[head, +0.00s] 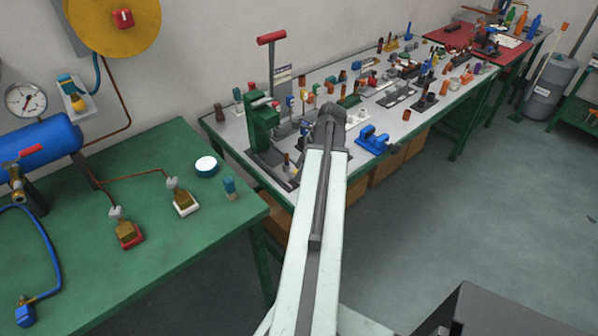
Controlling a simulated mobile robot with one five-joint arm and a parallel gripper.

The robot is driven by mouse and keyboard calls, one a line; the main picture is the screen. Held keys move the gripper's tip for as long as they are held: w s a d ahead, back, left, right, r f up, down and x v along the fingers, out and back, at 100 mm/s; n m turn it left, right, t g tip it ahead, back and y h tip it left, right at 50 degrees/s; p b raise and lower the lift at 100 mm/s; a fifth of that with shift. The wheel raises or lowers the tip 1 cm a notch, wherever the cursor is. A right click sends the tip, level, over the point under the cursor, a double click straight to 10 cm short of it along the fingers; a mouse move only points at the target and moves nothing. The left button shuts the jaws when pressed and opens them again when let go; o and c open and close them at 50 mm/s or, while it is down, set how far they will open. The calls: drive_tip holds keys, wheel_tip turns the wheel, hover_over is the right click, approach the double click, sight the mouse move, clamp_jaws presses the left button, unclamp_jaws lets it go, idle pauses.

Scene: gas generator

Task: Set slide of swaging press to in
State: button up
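A green press (261,123) with a tall grey lever and a red T-handle (271,38) stands at the near left end of the grey-topped bench. It looks like the swaging press, but no label is readable. Its slide is too small to make out, so I cannot tell whether it is in or out. My pale arm reaches up from the bottom middle, and its dark far end lies over the bench just right of the press. No gripper fingers can be made out. I see nothing held.
The grey bench (408,123) is crowded with small tools and fixtures, including a blue vise-like block (373,139) near the front edge. A green table (130,255) with a blue tank (42,147) stands left. Open floor (470,225) lies right of my arm.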

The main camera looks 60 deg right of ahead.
clamp_jaws()
idle(1.2)
